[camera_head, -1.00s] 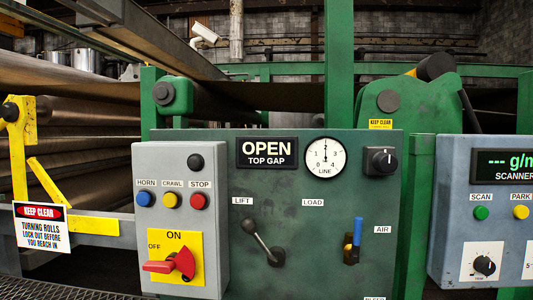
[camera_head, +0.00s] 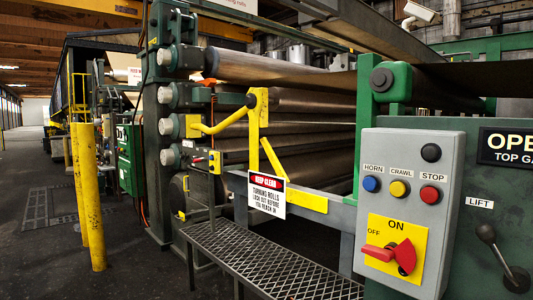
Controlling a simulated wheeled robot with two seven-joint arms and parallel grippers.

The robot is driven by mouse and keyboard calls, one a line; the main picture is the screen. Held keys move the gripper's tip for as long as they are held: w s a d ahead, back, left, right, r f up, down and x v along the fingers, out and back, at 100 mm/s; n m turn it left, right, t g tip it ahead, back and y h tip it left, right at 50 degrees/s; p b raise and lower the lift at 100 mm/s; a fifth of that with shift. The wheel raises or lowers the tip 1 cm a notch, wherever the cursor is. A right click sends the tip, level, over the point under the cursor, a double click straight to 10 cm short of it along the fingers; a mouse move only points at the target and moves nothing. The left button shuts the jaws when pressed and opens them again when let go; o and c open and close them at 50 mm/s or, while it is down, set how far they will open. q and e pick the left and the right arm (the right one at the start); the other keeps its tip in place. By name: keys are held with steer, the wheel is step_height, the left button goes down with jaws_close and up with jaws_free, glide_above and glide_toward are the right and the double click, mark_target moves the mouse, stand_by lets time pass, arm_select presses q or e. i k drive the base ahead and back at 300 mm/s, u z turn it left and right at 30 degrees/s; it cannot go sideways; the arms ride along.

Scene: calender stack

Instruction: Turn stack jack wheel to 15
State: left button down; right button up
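I cannot clearly make out a stack jack wheel or a number scale in the head view. A dark round part (camera_head: 177,192) shows low on the near end of the roll stack, below the grey roll ends; it is too small to tell whether it is the wheel. The roll stack (camera_head: 295,103) has several horizontal rolls in a dark green frame (camera_head: 153,110). Neither of my grippers is in view.
A grey control box (camera_head: 407,215) with a red switch handle (camera_head: 391,254) stands at right, beside a green panel (camera_head: 480,155). A yellow guard bar (camera_head: 258,120) and warning sign (camera_head: 267,194) front the rolls. A grating step (camera_head: 265,262) lies below. Yellow posts (camera_head: 92,190) edge the left aisle.

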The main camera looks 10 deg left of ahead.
mark_target(181, 155)
steer(key=u, duration=0.1)
steer(key=i, duration=0.35)
steer(key=u, duration=1.2)
steer(key=i, duration=2.15)
steer(key=u, duration=0.45)
steer(key=i, duration=2.3)
steer(key=z, duration=0.45)
